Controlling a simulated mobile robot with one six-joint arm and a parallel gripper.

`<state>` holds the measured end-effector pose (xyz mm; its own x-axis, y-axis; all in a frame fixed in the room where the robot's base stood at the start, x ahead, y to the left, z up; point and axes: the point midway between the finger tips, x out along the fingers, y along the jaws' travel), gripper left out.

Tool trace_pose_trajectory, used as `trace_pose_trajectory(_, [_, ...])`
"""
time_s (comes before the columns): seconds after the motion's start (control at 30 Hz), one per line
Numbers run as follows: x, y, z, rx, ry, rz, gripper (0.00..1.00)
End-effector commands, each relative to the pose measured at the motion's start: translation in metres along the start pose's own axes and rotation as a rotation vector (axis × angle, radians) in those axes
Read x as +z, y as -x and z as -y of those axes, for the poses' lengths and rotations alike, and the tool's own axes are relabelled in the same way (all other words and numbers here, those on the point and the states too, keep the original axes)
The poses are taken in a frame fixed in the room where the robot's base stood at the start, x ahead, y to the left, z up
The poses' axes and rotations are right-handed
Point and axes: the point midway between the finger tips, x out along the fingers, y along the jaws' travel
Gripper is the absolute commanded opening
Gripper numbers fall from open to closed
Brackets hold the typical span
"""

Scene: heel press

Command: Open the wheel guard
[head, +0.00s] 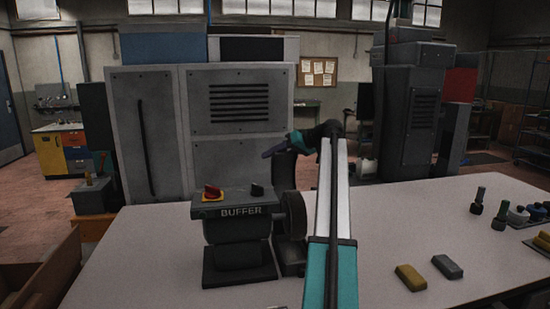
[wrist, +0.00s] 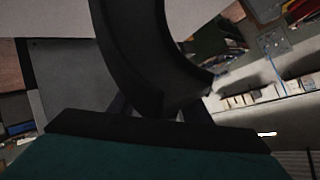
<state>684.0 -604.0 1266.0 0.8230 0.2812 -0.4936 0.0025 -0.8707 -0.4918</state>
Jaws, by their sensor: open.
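The buffer machine (head: 237,222) stands on the table, with "BUFFER" on its front. Its round wheel (head: 294,213) is on the right side, partly behind my arm. A dark upright piece, seemingly the wheel guard (head: 285,172), rises above the wheel. My gripper (head: 271,152) is above it at the end of my arm. In the wrist view the guard shows as a dark curved band (wrist: 146,48) running down toward my gripper (wrist: 156,108). The jaws are open, a finger on each side of the band's lower end. I cannot tell whether they touch it.
A yellow bar (head: 411,277) and a grey bar (head: 448,267) lie on the table (head: 400,220) to the right. A grey cabinet (head: 240,105) stands behind.

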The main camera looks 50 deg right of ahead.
Motion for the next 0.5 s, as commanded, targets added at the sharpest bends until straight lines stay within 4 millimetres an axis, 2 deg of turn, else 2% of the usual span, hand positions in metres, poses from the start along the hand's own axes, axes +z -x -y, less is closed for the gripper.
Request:
trace_pose_trajectory(0.27, [-0.001, 0.016, 0.0, 0.001, 0.001, -0.003, 0.44])
trace_pose_trajectory(0.5, [0.0, 0.05, -0.001, 0.001, 0.001, -0.003, 0.44])
